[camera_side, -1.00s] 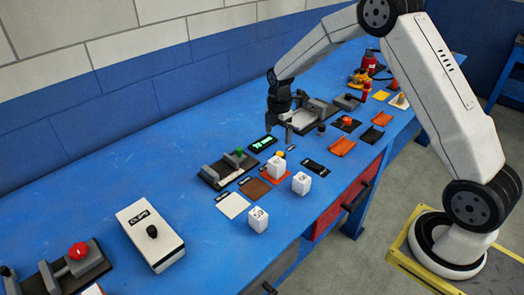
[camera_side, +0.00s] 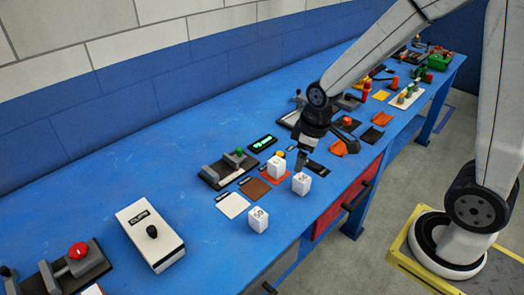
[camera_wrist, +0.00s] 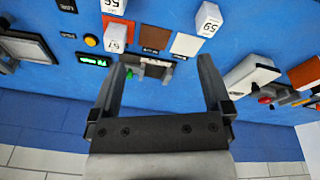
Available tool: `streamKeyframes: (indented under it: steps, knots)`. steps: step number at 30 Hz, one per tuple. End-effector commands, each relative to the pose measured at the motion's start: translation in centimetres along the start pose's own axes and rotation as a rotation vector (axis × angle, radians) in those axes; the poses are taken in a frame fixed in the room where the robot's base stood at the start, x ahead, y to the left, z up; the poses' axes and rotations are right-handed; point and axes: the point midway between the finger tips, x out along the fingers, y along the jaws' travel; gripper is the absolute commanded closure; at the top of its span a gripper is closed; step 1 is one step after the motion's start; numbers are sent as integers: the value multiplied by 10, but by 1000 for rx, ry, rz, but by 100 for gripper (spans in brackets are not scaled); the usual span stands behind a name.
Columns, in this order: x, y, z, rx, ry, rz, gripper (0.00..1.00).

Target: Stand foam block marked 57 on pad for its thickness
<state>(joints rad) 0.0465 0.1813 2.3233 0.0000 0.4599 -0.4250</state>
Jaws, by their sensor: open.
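Three white foam blocks with dark numbers are on the blue bench; I cannot read the numbers surely. One block (camera_side: 258,219) stands near the front and also shows in the wrist view (camera_wrist: 208,20). Another block (camera_side: 301,184) stands to its right and also shows at the wrist view's top edge (camera_wrist: 113,6). The third block (camera_side: 276,168) stands on the orange pad (camera_side: 283,181). The brown pad (camera_side: 255,188) and white pad (camera_side: 232,205) are bare. My gripper (camera_wrist: 163,62) is open and empty, and in the side view (camera_side: 302,160) it hangs above and behind the right block.
A dark fixture with a green knob (camera_side: 238,152) stands behind the pads. A lit green display (camera_side: 262,143) and a yellow button (camera_side: 280,154) are to its right. A white box with a black knob (camera_side: 150,236) stands at left. Bench between box and white pad is clear.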

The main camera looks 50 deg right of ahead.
Motion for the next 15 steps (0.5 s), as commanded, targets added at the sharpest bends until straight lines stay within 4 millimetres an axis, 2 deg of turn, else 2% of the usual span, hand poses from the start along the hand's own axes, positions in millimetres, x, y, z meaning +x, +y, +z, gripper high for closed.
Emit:
streamKeyframes:
  steps: [6,10,15]
  knots:
    - [-9,-26,34,249,37,4,0]
    - [-11,-34,46,340,51,3,0]
    - [-11,-38,51,381,56,2,0]
